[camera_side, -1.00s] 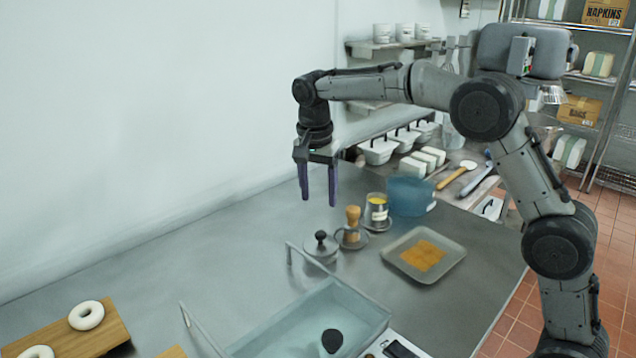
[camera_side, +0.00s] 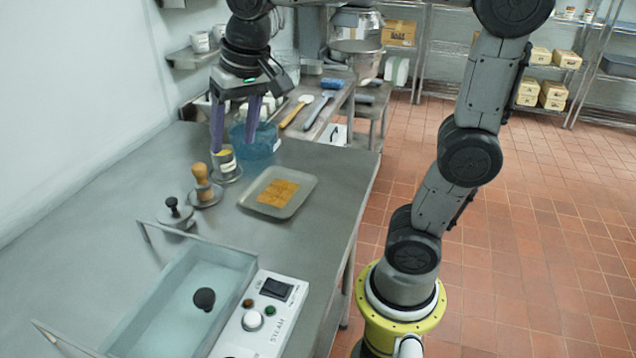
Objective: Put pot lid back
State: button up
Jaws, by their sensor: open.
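A round grey metal piece with a black knob (camera_side: 175,211) sits on the steel counter behind the kettle basin (camera_side: 185,290); it looks like a lidded pot or a lid. Beside it, a wooden-handled piece (camera_side: 203,186) stands upright on a round metal disc. A small metal cup with yellow contents (camera_side: 226,163) stands just behind that, uncovered. Which piece is the pot lid is not certain. My gripper (camera_side: 235,147) is open and empty, pointing down, with its purple fingers near the cup in the picture. Its height above the counter is hard to judge.
A blue tub (camera_side: 262,142) is behind the fingers. A grey tray (camera_side: 300,203) with orange-brown pieces lies to the right. The basin has raised wire handles, a dark round object (camera_side: 204,299) in it and a control panel (camera_side: 258,315) alongside. The counter's left side is clear.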

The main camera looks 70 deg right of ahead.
jog(key=s+f+n+t, duration=0.1)
jog(key=s+f+n, duration=0.2)
jog(key=s, duration=0.4)
jog(key=s+f+n+t, duration=0.1)
jog(key=s+f+n, duration=0.2)
jog(key=s, duration=0.4)
jog(key=shift+s+f, duration=0.4)
jog(key=shift+f, duration=0.15)
